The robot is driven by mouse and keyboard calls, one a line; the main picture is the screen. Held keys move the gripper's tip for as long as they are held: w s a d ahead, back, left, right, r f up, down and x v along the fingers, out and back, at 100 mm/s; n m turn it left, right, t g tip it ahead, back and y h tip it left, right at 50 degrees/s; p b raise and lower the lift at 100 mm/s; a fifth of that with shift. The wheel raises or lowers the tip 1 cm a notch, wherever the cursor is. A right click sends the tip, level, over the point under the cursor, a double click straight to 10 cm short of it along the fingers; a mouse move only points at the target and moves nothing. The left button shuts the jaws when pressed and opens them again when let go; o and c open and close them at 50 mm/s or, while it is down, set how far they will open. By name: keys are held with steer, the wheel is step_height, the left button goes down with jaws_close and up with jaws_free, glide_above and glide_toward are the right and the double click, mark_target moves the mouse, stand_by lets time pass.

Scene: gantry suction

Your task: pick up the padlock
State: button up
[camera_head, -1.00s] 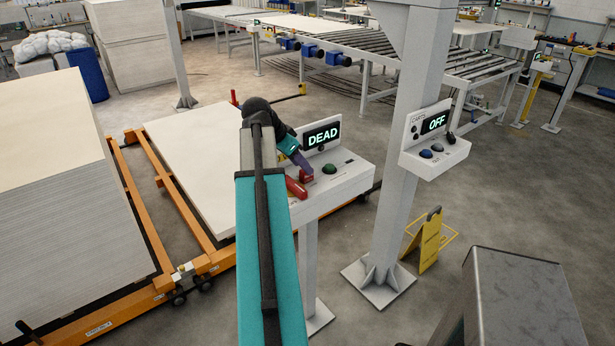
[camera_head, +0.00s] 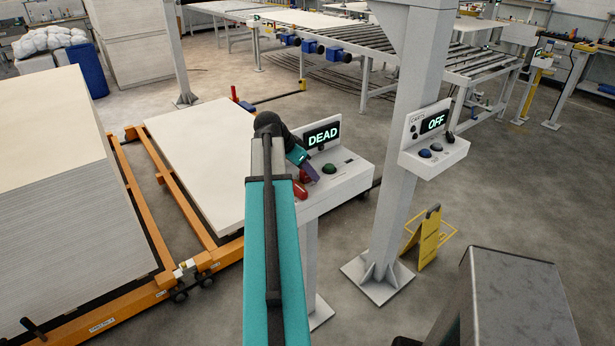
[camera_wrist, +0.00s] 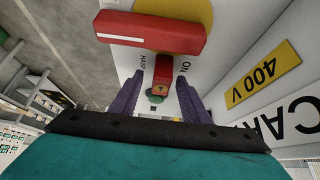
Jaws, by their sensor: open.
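The padlock (camera_wrist: 162,70) is a small red block in the wrist view, at the hasp on a white control panel beside the "ON" mark. My gripper (camera_wrist: 159,82) is open, its two purple fingers on either side of the padlock with gaps showing. I cannot tell how deep the fingertips reach. In the head view my gripper (camera_head: 309,170) is over the white control box under the "DEAD" display and mostly hides the padlock. A larger red switch handle (camera_wrist: 150,33) on a yellow disc lies just beyond the padlock.
A green button (camera_head: 329,169) sits on the control box (camera_head: 345,181), right of my gripper. The "DEAD" display (camera_head: 322,137) stands behind it. A grey post (camera_head: 403,150) with an "OFF" panel stands further right. A white-topped stack (camera_head: 200,150) is at left.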

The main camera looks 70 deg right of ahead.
jaws_close()
steer(key=shift+r, duration=0.1)
stand_by(0.4)
steer(key=shift+r+b, duration=1.5)
steer(key=shift+r, duration=3.4)
steer(key=shift+w, duration=0.15)
